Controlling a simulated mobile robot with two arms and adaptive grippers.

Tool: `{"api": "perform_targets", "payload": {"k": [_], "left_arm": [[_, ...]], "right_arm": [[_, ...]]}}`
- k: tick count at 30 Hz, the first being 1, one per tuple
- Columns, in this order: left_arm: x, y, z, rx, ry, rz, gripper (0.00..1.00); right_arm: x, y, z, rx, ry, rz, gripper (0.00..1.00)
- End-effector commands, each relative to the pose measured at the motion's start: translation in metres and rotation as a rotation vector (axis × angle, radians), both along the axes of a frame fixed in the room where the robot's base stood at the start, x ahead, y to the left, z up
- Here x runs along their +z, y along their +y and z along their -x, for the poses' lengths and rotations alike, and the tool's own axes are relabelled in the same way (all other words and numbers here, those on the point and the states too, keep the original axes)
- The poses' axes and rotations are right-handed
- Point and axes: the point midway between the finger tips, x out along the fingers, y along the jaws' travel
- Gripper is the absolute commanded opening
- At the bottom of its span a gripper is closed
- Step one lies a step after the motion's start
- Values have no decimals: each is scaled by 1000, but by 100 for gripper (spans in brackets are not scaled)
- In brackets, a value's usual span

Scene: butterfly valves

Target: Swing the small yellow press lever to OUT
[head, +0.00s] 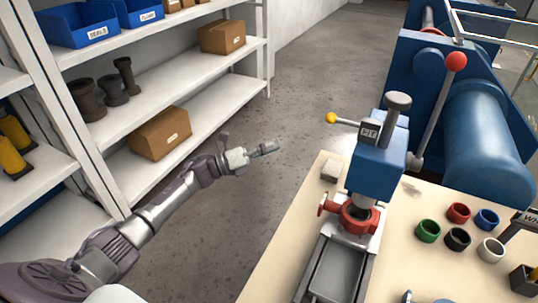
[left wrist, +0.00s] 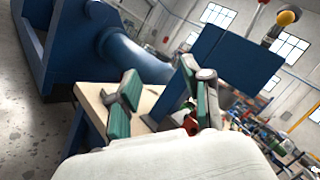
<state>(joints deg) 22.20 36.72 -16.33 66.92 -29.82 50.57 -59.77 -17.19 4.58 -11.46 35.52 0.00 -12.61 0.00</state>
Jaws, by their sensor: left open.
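The small yellow press lever (head: 331,118) is a short rod with a yellow ball, sticking out to the left from the upper part of the blue press (head: 376,168). A small plate on the press beside the rod seems to read FIT. In the left wrist view the yellow ball (left wrist: 286,18) shows at the upper right, beside the blue press head (left wrist: 235,58). My left gripper (head: 274,146) is open and empty, to the left of the yellow ball and apart from it. Its green-padded fingers (left wrist: 162,85) show spread in the left wrist view. My right gripper is not in view.
A longer lever with a red ball (head: 455,62) rises at the press's right. A red ring part (head: 358,217) sits under the press. Several coloured rings, one green (head: 428,231), stand on the bench (head: 285,262). Shelves (head: 190,110) line the left; the floor between is clear.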

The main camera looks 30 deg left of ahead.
Motion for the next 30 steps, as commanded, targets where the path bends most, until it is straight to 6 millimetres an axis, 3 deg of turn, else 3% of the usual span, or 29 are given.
{"api": "perform_targets", "payload": {"k": [3, 9, 26, 29, 30], "left_arm": [[-17, 3, -1, 30, 60, 45, 49], [-30, 5, -2, 54, 107, 83, 49], [-34, 6, -2, 60, 120, 92, 49], [-57, 9, -1, 95, 194, 145, 49], [-75, 10, 0, 123, 248, 185, 49]], "right_arm": [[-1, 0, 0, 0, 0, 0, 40], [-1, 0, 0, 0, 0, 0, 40], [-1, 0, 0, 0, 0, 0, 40], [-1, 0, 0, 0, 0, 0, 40], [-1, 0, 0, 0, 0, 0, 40]]}}
